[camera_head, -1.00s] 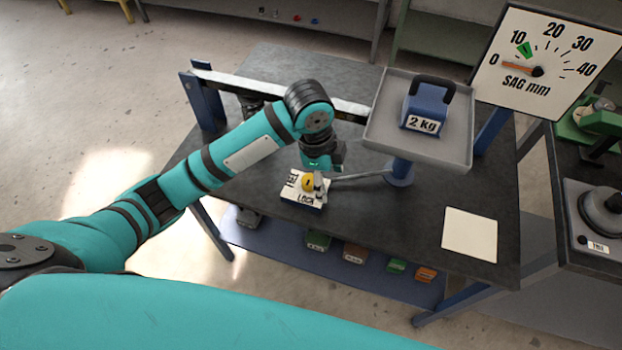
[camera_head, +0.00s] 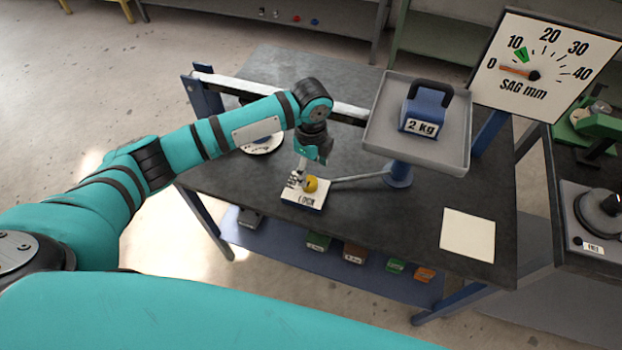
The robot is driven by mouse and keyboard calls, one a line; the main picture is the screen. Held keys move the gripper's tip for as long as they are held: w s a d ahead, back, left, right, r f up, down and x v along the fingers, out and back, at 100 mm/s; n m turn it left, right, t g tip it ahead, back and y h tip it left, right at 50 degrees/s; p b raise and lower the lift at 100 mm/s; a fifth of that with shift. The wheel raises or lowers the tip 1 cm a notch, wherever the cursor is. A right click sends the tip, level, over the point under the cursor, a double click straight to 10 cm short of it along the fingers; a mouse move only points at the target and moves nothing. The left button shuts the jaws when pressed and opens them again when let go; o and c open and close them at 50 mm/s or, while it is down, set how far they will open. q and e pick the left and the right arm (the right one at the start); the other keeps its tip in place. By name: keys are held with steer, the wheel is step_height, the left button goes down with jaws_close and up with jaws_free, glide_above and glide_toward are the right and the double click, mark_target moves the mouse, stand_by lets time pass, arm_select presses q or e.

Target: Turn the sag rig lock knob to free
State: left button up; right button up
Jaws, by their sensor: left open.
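The yellow lock knob (camera_head: 311,184) sits on top of a small white-topped block (camera_head: 305,199) marked LOCK on its front part, on the dark bench. The other marking on the block is covered. My left gripper (camera_head: 297,181) points down at the block, just left of the knob. It is open; its fingers look close to the knob, but I cannot tell whether they touch it. A thin grey rod (camera_head: 355,179) runs from near the block to the blue post under the tray. My right gripper is not in view.
A grey tray (camera_head: 380,140) holds a blue 2 kg weight (camera_head: 422,112) right of my left arm. The dial (camera_head: 540,65) marked SAG mm has its pointer near 0. A blank pale card (camera_head: 468,235) lies on the bench (camera_head: 400,220) at front right.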

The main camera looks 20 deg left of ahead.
mark_target(311, 181)
arm_select(q)
step_height(311, 181, down, 7)
steer(key=shift+r, duration=0.2)
steer(key=c, duration=1.2)
